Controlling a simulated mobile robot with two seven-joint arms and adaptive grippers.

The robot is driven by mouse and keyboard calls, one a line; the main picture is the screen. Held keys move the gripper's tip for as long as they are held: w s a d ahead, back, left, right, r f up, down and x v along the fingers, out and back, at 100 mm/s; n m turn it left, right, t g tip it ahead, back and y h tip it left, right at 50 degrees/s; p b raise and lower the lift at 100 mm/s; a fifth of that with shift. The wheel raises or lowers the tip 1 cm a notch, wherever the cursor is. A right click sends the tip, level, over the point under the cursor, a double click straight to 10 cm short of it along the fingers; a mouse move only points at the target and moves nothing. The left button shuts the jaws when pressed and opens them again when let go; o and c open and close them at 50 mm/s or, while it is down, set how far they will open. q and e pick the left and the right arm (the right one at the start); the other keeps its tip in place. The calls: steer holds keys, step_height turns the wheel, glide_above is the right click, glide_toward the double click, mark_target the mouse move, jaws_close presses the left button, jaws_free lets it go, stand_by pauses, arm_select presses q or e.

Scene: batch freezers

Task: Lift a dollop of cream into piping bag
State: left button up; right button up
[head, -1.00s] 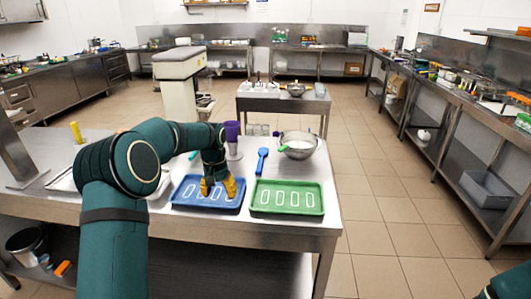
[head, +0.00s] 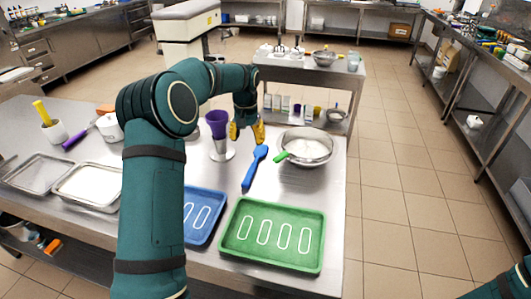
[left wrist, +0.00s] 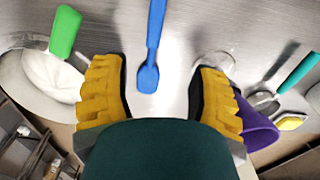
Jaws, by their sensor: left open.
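A steel bowl (head: 327,161) of white cream (head: 306,149) stands at the table's right back; a green-handled tool (head: 284,155) rests in it. The bowl also shows at the left of the left wrist view (left wrist: 38,82). A purple piping bag (head: 217,124) stands upright in a clear holder (head: 222,150). A blue spatula (head: 254,167) lies on the table between holder and bowl. My left gripper (head: 246,132) is open and empty above the table, between bag and bowl. In the left wrist view the spatula (left wrist: 149,75) lies between its yellow fingers. My right gripper is out of view.
A green tray (head: 230,248) and a blue tray (head: 196,240), both with white strips, lie at the front. Metal pans (head: 62,197) and a white pot (head: 110,130) are at the left. A small steel table (head: 350,68) stands behind.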

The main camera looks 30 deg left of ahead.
arm_select(q)
steer(key=b, duration=0.1)
glide_above(252, 168)
steer(key=f, duration=0.7)
steer(key=shift+s+a, duration=0.25)
steer(key=shift+a, duration=0.1)
steer(key=shift+w+d+f+b, duration=0.2)
steer(key=shift+f+b, duration=0.1)
steer(key=shift+f, duration=1.4)
steer(key=shift+w+d+f+b, duration=0.15)
steer(key=shift+f+b, duration=0.15)
steer(key=shift+f, duration=1.35)
steer(key=shift+s, duration=0.15)
jaws_close()
